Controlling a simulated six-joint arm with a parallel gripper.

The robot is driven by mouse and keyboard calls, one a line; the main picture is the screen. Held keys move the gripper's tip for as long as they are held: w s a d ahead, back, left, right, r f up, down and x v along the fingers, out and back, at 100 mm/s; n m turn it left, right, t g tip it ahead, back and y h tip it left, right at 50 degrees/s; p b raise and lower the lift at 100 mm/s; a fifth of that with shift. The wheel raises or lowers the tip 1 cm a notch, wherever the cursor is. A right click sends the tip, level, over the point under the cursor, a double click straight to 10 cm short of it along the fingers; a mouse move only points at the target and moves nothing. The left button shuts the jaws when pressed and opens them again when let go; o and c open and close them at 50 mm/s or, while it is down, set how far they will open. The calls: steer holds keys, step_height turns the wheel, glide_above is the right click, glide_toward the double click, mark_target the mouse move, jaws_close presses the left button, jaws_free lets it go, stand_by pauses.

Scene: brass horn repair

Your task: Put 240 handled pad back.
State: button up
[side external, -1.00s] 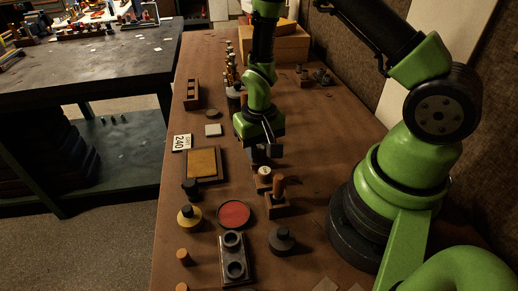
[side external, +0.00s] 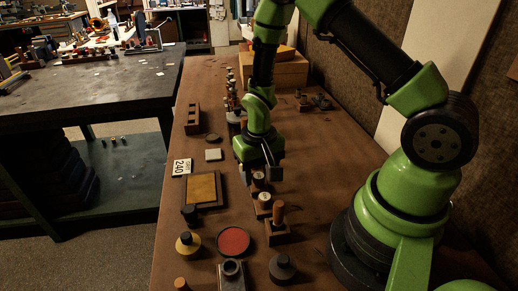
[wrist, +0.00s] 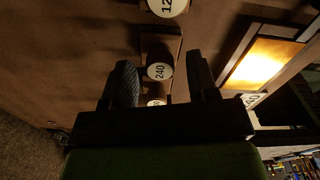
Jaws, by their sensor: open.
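The 240 handled pad, with a round pale top marked 240 (wrist: 160,72), shows between my two dark fingers in the wrist view. A dark block shows under its top. In the side view a pale-topped handle (side external: 258,175) stands right by my fingers, partly hidden by them. My gripper (wrist: 161,82) is open, with a gap on each side of the 240 top; it also shows low over the bench in the side view (side external: 265,170). The white 240 card (side external: 181,167) lies left of it, by the yellow-brown sheet in a frame (side external: 201,189).
A pad marked with 12 (wrist: 160,6) stands at the wrist view's top edge. A red disc (side external: 234,241) lies nearer the camera. Bench right of my gripper is bare.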

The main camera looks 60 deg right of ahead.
step_height(320, 180, up, 11)
step_height(320, 180, up, 12)
steer(key=f+t, duration=0.1)
steer(key=t, duration=0.3)
glide_above(259, 176)
steer(key=s+a, duration=0.2)
steer(key=s, duration=0.2)
steer(key=s+a+r+n+t+y, duration=0.2)
steer(key=s+a+r+t, duration=0.1)
steer(key=s+r, duration=0.3)
steer(key=s, duration=0.2)
steer(key=shift+s, duration=0.35)
steer(key=shift+c, duration=0.2)
stand_by(0.6)
